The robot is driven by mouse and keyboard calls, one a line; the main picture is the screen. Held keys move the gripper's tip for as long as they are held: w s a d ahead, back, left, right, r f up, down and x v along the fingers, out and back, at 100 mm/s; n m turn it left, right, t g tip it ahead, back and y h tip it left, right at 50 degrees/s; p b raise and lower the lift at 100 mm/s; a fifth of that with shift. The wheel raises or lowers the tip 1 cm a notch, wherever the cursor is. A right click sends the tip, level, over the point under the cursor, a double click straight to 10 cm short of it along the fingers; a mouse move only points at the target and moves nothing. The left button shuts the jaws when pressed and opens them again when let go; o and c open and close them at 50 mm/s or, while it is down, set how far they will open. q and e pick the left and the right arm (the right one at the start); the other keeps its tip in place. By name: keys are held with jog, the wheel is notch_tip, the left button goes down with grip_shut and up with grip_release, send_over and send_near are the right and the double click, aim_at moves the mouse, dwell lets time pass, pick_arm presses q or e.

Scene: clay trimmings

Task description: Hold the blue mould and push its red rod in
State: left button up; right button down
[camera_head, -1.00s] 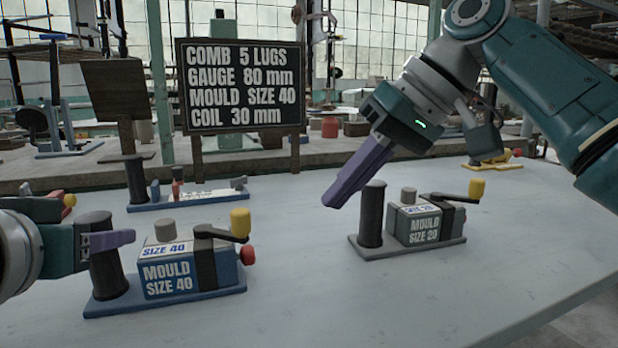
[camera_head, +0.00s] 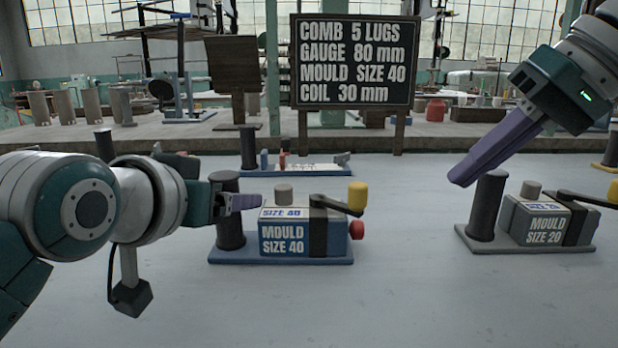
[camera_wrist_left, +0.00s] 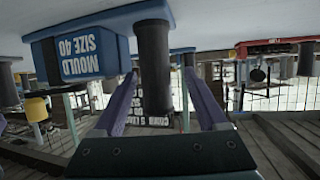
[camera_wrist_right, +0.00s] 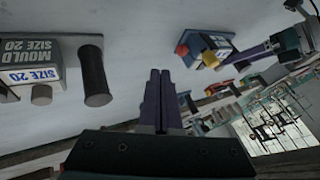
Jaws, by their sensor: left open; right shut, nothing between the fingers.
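The blue mould (camera_head: 285,238), lettered SIZE 40, stands upright on a blue base with a black post (camera_head: 230,232) at its left end. The red rod's round end (camera_head: 357,230) sticks out at its right, below a crank with a yellow knob (camera_head: 357,196). My left gripper (camera_head: 240,202) is open at the post's height; in the left wrist view the post (camera_wrist_left: 153,60) stands between its spread fingers, with no clear contact. My right gripper (camera_head: 460,178) is shut and empty, well right of the red rod, above and left of the grey mould's post.
A grey SIZE 20 mould (camera_head: 540,225) with its own black post (camera_head: 488,208) stands at the right. A low blue-based device (camera_head: 300,168) lies behind the blue mould. A sign (camera_head: 352,62) stands at the back. The table front is clear.

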pick_arm(q)
jog(key=shift+r, duration=0.1)
